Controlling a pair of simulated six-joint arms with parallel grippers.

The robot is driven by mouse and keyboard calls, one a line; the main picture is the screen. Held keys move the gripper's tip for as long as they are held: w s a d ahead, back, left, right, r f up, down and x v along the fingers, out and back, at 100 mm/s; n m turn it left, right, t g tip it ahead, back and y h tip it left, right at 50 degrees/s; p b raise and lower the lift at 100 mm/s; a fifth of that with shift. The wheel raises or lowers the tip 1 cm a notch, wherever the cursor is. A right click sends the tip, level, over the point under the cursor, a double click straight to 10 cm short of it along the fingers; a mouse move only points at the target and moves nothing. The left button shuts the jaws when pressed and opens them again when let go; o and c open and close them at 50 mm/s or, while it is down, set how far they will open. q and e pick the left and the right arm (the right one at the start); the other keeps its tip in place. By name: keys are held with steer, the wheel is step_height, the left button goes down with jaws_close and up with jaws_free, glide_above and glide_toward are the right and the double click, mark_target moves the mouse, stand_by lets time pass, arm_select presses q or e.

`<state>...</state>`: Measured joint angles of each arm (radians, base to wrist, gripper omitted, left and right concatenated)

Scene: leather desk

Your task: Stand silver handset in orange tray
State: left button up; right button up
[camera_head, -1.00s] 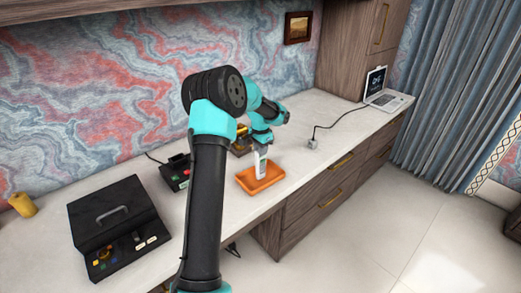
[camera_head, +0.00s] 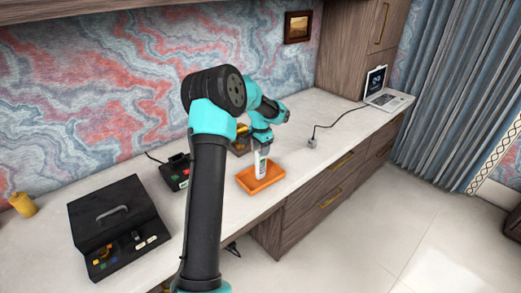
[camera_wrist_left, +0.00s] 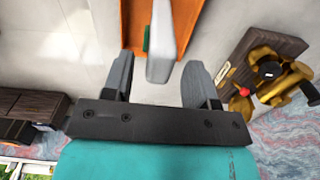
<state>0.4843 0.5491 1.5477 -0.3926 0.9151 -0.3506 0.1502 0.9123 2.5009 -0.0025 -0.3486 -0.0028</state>
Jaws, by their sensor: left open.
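The silver handset (camera_head: 263,169), pale with a dark screen patch, stands close to upright in the orange tray (camera_head: 247,186) on the desk. My left gripper (camera_head: 262,148) is just above it at its upper end. In the left wrist view, the gripper (camera_wrist_left: 158,85) is open, with one finger to each side of the upper end of the handset (camera_wrist_left: 163,45) and visible gaps between. The orange tray (camera_wrist_left: 190,15) shows behind the handset there. The handset's foot is out of that view. My right gripper is in neither view.
A black phone base (camera_head: 176,172) with a cable and a black case (camera_head: 115,220) stand left of the tray. A brass and wood object (camera_wrist_left: 265,70) is beside the gripper. The desk right of the tray is clear up to a small cabled block (camera_head: 312,143).

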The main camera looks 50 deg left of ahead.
arm_select(q)
step_height(320, 180, up, 12)
steer(key=shift+f, duration=0.15)
stand_by(0.3)
stand_by(0.5)
steer(key=d+f+h, duration=0.3)
steer(key=d+f, duration=1.8)
steer(key=f, duration=0.3)
steer(key=s+d+f+n, duration=0.1)
steer(key=s+d+f, duration=0.5)
steer(key=s+d, duration=0.3)
steer(key=s+d+f+n, duration=0.1)
steer(key=s+d+f, duration=0.6)
steer(key=s+d, duration=0.3)
steer(key=shift+s+d+n+t+h, duration=0.15)
steer(key=shift+s+n+t+h, duration=0.2)
steer(key=shift+n+t+h, duration=0.05)
